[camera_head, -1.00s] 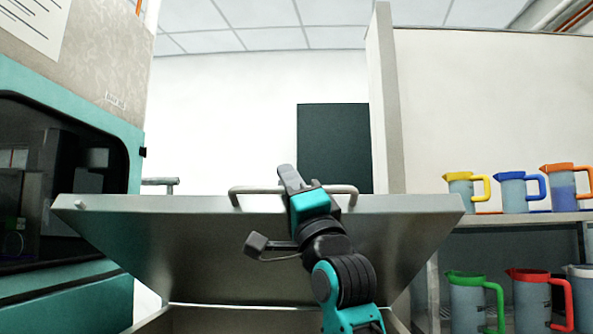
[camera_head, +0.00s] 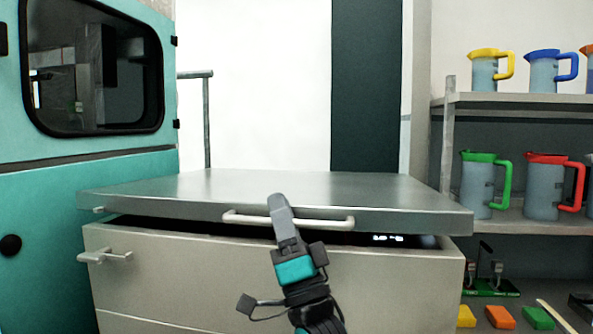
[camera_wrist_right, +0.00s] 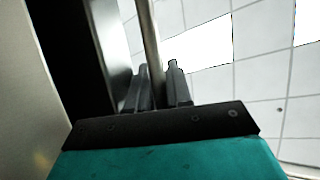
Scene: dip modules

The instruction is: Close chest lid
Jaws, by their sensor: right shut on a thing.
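The chest (camera_head: 270,280) is a metal box in the middle of the head view. Its lid (camera_head: 300,187) is nearly level, with a dark gap between the lid's front edge and the chest rim. A bar handle (camera_head: 325,224) runs along the lid's front. My right gripper (camera_head: 279,212) is at the left part of this handle and shut on it. In the right wrist view the fingers (camera_wrist_right: 160,85) are on either side of the handle bar (camera_wrist_right: 150,40). My left gripper is not in view.
A teal machine (camera_head: 90,190) with a dark window stands close at the left. Shelves (camera_head: 520,101) at the right hold jugs with coloured handles, such as a yellow jug (camera_head: 485,70) and a red jug (camera_head: 543,185). Small coloured blocks (camera_head: 500,317) lie low at the right.

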